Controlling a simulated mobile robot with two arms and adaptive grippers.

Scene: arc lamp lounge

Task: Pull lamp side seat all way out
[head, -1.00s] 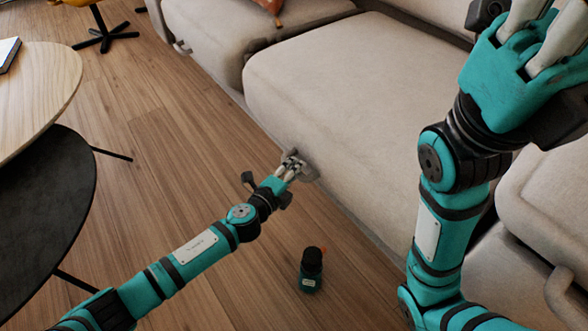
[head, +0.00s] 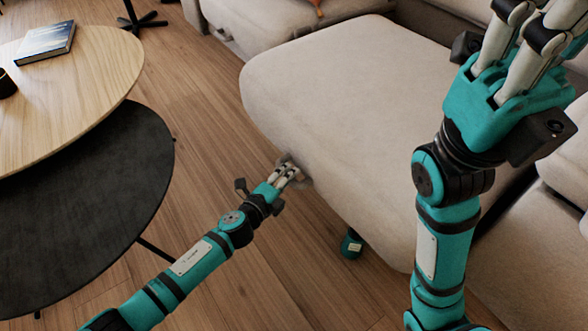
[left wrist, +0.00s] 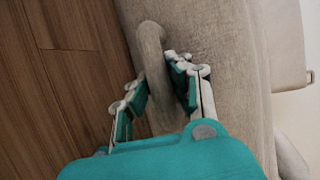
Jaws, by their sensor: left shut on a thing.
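The beige sofa seat (head: 330,95) stands out in front of the neighbouring seat in the head view, over the wooden floor. A grey fabric loop (left wrist: 150,42) is on its front face. My left gripper (head: 292,170) is at the seat's front edge. In the left wrist view its two fingers (left wrist: 158,88) are on either side of the loop and shut on it. My right gripper (head: 530,30) is raised at the upper right above the sofa, away from the loop; its fingertips are partly cut off by the frame.
A round wooden table (head: 105,65) with a blue book (head: 46,41) and a lower black table (head: 110,200) stand at the left. Bare floor (head: 205,120) lies between them and the seat. Another sofa seat (head: 260,14) is at the top.

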